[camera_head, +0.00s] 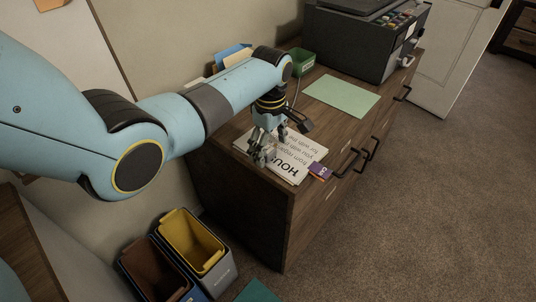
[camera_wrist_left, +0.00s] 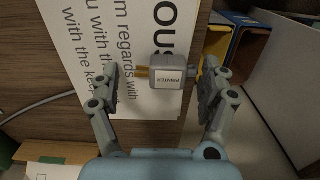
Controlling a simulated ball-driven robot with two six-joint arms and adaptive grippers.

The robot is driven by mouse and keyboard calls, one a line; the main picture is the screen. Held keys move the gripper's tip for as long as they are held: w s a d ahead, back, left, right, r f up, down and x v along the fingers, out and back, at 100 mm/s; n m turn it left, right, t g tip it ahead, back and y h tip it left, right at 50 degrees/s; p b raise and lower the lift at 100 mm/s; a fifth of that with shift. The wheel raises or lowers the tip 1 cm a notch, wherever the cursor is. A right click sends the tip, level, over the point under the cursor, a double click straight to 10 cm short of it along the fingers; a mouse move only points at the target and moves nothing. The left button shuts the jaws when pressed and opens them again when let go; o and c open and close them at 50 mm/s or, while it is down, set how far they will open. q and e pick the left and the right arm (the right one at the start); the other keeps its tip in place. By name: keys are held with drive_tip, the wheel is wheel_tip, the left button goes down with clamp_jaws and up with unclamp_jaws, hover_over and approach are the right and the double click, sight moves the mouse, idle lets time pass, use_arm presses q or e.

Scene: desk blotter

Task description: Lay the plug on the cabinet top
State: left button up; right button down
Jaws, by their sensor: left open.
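The plug (camera_wrist_left: 168,76) is a small grey block labelled PRINTER with a brass-coloured prong end. In the left wrist view it sits between the fingers of my left gripper (camera_wrist_left: 163,82), which is open, with a gap on the prong side. In the head view my left gripper (camera_head: 264,152) is low over the printed sheet on the cabinet top (camera_head: 325,127), near its left edge; a grey shape between its fingers looks like the plug (camera_head: 269,155). I cannot tell whether the plug touches the sheet. My right gripper is not in view.
The printed sheet (camera_head: 300,152) lies under the gripper, with a small purple-orange item (camera_head: 320,171) at its corner. A green sheet (camera_head: 342,95), a green box (camera_head: 302,62) and a printer (camera_head: 365,40) stand further back. Bins (camera_head: 192,240) stand on the floor left of the cabinet.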

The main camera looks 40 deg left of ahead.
use_arm(q)
drive_tip(key=shift+f, duration=0.35)
drive_tip(key=c, duration=1.3)
drive_tip(key=shift+r, duration=0.1)
